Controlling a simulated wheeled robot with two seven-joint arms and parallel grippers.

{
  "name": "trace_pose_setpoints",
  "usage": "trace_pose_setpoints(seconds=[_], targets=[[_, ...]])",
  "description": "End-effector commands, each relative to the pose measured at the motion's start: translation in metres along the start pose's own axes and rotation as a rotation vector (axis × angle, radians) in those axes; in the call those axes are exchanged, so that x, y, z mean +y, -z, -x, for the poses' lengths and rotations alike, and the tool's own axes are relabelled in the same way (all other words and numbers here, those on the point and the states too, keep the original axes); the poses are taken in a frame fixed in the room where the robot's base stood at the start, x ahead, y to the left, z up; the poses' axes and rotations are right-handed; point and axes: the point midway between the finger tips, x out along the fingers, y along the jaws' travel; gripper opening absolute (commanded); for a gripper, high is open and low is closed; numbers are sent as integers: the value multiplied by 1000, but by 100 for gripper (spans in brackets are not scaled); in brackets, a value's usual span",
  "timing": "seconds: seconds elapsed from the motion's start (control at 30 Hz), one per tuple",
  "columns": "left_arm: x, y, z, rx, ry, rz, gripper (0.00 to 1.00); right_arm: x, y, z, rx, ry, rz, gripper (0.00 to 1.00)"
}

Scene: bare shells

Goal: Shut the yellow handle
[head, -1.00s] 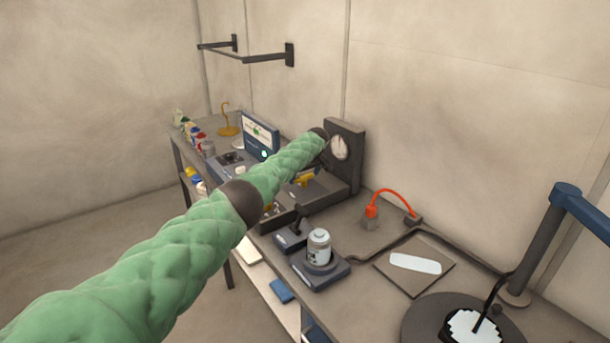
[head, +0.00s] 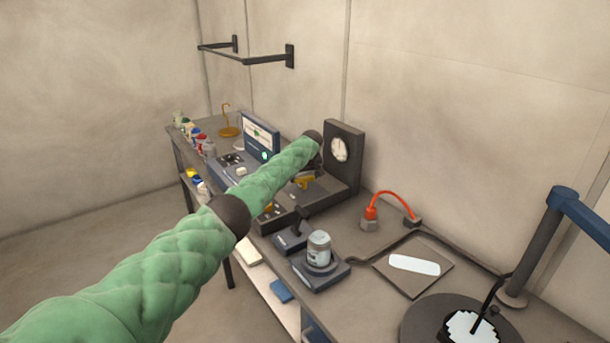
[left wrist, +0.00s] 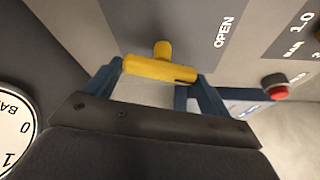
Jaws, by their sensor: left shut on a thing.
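The yellow handle (head: 304,182) sits on a dark panel below the round gauge in the head view, partly hidden by my green left arm. In the left wrist view it is a yellow T-shaped bar (left wrist: 155,68) on a short stem, with the word OPEN printed on the grey panel beside it. My left gripper (left wrist: 160,74) has its blue fingers at the two ends of the bar and is shut on it. In the head view these fingers are hard to make out behind the arm. My right gripper is in neither view.
A white dial gauge (head: 339,148) stands upright behind the panel. A red button (left wrist: 277,87) is near the handle. A small jar (head: 319,246) on a dark base, a red cable (head: 391,194) and a grey plate (head: 432,276) lie to the right on the bench.

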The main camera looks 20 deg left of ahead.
Motion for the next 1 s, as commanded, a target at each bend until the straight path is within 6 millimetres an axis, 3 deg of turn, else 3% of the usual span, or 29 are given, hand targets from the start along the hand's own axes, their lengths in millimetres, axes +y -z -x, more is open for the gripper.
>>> trace_pose_setpoints(seconds=[0.5, 0.77, 1.0], targets=[[-3, 0, -2, 0, -190, -451, 59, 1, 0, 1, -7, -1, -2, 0], [-4, 1, -3, 0, -284, -679, 59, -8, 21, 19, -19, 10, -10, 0], [-4, 2, -4, 1, -370, -884, 59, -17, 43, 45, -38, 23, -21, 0]])
